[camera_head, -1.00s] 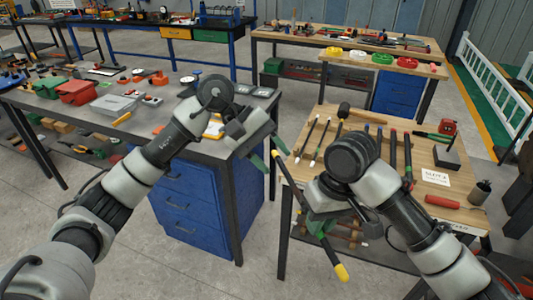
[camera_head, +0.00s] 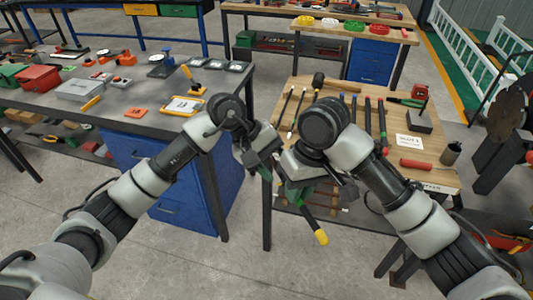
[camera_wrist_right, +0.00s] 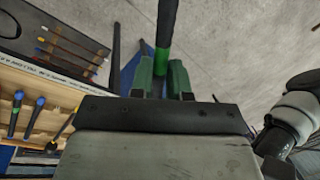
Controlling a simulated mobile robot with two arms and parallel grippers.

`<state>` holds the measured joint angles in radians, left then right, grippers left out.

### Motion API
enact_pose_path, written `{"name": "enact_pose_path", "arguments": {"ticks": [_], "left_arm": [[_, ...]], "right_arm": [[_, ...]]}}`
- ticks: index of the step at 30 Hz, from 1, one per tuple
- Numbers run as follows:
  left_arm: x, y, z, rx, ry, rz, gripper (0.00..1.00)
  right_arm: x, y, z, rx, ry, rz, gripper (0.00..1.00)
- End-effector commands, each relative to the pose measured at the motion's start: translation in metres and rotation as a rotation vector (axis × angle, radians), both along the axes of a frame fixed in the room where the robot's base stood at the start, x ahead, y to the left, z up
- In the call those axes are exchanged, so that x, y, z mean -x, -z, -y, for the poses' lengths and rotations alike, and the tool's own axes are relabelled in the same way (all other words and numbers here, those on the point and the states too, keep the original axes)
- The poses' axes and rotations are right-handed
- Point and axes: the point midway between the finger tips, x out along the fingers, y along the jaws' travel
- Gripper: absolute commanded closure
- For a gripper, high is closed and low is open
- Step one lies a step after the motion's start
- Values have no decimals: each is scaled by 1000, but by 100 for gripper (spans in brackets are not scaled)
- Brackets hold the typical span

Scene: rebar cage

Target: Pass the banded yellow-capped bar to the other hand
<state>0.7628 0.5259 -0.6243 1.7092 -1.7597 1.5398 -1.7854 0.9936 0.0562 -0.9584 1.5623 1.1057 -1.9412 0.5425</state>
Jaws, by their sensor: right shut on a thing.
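The banded yellow-capped bar is dark with a green band. In the head view its lower part and yellow cap (camera_head: 321,237) hang below my right gripper (camera_head: 298,193), tilted down to the right. The right gripper is shut on the bar. In the right wrist view the bar (camera_wrist_right: 167,22) stands between the green fingers (camera_wrist_right: 161,78), with its green band at the fingertips. My left gripper (camera_head: 264,168) is close beside the right one, on its left. Its fingers are largely hidden, and so is the bar's other end. I cannot tell whether the left gripper touches the bar.
A wooden table (camera_head: 442,151) with several bars, a hammer, a slot card and red-handled tools stands behind my right arm. A grey bench (camera_head: 150,122) with bins, a clipboard and a blue drawer cabinet (camera_head: 190,210) is at left. Bare floor lies between them.

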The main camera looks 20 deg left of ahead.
Motion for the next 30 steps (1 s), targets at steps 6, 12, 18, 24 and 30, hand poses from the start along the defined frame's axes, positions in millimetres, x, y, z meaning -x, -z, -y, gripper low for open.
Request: {"name": "enact_pose_path", "arguments": {"ticks": [6, 12, 18, 24, 30], "left_arm": [[0, 3, 2, 1, 1, -1, 53], [0, 2, 2, 1, 1, -1, 67], [0, 2, 2, 1, 1, -1, 98], [0, 1, 2, 2, 1, 1, 100], [0, 0, 2, 4, 1, 4, 100]], "right_arm": [[0, -1, 0, -3, 0, 3, 100], [0, -1, 0, -3, 0, 3, 100], [0, -1, -1, -3, -1, 2, 100], [0, -1, -1, -3, -4, 1, 100], [0, -1, -1, -2, -3, 1, 54]]}}
